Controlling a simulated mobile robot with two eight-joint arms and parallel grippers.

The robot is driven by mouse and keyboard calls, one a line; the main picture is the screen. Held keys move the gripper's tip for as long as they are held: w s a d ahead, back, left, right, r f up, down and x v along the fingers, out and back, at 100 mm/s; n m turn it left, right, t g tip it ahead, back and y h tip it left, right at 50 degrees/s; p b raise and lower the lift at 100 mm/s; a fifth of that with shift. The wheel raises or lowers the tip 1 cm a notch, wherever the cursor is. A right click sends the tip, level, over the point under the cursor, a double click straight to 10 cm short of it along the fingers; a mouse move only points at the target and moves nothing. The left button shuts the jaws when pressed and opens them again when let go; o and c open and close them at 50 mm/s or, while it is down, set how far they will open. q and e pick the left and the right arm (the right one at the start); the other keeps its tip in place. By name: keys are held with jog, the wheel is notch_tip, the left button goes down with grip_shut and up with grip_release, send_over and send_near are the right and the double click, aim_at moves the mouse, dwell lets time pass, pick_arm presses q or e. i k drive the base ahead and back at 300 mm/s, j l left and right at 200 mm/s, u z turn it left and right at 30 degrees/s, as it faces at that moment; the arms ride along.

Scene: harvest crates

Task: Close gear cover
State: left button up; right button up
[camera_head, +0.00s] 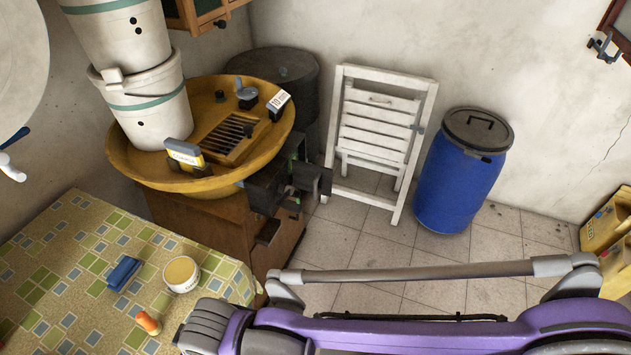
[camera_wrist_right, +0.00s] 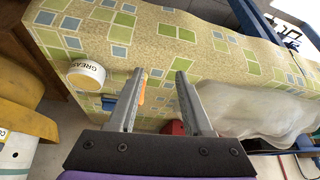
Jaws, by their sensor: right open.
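The dark gear housing (camera_head: 268,190) is on the right side of the yellow round basin, above the brown wooden cabinet. A dark flat panel (camera_head: 318,180) sticks out to its right and looks like the gear cover standing open; its hinge is hard to make out. My right gripper (camera_wrist_right: 160,72) is open and empty in the right wrist view, pointing at the patterned tablecloth (camera_wrist_right: 205,55), apart from the gear housing. The housing is not seen in that view. In the head view my purple right arm crosses the bottom, and its gripper is not seen. My left gripper is not in view.
On the table are a grease tub (camera_head: 181,276), a blue block (camera_head: 124,273) and an orange-handled object (camera_head: 148,322). White buckets (camera_head: 150,105) stand in the yellow basin (camera_head: 130,165). A folded white chair (camera_head: 377,135) and blue barrel (camera_head: 460,180) stand by the wall. Tiled floor is clear in front.

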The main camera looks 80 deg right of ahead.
aim_at(317, 179)
jog(key=z, duration=2.65)
jog(key=i+l+u, duration=0.2)
jog(key=i, duration=0.25)
jog(key=i+u, duration=0.25)
jog(key=i, duration=0.15)
